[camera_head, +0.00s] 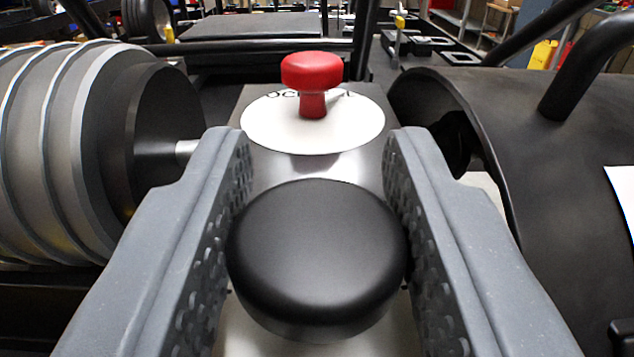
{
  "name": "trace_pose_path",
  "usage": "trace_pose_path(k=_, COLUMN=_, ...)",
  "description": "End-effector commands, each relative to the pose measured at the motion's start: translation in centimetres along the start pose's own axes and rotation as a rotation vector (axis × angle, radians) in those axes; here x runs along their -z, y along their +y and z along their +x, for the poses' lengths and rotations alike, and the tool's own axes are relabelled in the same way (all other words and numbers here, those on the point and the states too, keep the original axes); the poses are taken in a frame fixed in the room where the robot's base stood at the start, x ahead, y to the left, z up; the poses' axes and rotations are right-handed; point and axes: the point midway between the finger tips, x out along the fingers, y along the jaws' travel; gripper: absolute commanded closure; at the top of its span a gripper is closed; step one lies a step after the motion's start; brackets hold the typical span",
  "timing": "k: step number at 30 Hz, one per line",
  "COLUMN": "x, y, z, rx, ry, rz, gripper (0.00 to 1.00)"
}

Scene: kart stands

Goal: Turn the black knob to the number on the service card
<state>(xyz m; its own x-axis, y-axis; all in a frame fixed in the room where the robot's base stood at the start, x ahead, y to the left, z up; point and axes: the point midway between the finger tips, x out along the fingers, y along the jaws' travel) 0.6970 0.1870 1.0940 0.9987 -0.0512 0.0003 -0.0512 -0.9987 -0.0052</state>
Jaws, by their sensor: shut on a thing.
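The black knob (316,255) is a thick round cap in the lower middle of the view. My gripper (318,240) is shut on it, with one grey dimpled finger against each side. No pointer mark or numbers show around the knob; my fingers and the knob itself hide much of the panel near it. A white card (625,185) is partly in view at the right edge. No number can be read on it, and I cannot tell whether it is the service card.
A red knob (312,72) stands on a round white plate (262,122) with partly hidden lettering, just beyond the black knob. A ribbed grey cylinder (80,140) is close on the left. A black curved housing (560,190) with thick tubes is close on the right.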

Motion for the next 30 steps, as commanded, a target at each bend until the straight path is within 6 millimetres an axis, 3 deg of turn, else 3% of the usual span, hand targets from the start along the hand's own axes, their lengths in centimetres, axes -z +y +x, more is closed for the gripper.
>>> trace_pose_path(k=30, x=-0.26, y=0.38, z=-0.07, rx=0.008, ry=-0.006, rz=-0.005, gripper=0.89)
